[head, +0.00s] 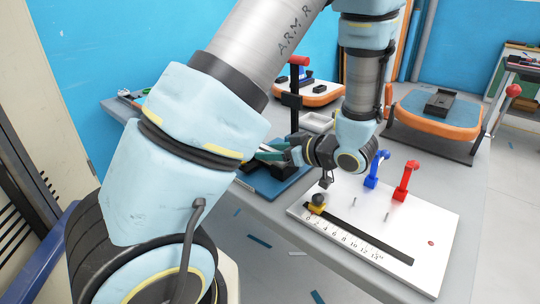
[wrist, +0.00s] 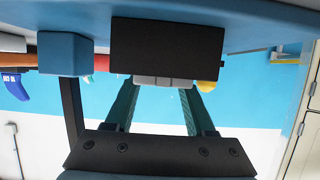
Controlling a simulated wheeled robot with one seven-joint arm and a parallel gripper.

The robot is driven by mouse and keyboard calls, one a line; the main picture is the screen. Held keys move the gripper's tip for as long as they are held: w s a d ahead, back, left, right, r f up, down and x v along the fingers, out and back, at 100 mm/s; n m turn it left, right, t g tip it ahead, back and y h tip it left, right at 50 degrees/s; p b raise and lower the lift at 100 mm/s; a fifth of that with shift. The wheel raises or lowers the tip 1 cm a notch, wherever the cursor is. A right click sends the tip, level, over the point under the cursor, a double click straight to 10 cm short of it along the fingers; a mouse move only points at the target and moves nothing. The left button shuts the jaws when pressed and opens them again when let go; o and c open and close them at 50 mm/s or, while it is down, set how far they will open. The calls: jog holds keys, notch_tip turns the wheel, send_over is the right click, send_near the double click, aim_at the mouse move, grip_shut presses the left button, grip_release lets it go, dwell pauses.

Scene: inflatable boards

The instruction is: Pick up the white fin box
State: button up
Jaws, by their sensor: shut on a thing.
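My gripper's two teal fingers (wrist: 160,95) show in the wrist view, shut on a pale grey-white ribbed piece, the white fin box (wrist: 165,82). A wide black block (wrist: 167,47) lies just beyond it and hides part of it. In the head view my gripper (head: 270,152) is low over the blue mat (head: 265,187) on the grey table, left of the white board. The fin box cannot be made out there, as my arm and dark parts crowd the spot.
A white board (head: 400,225) with a scale, a black slot, a blue clamp (head: 376,168) and a red clamp (head: 406,180) lies to the right. An orange-and-blue pad (head: 430,118) stands behind it. A black post (head: 294,95) rises behind my gripper. A blue block (wrist: 66,54) shows in the wrist view.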

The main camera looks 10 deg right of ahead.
grip_shut()
jog(key=shift+r, duration=0.1)
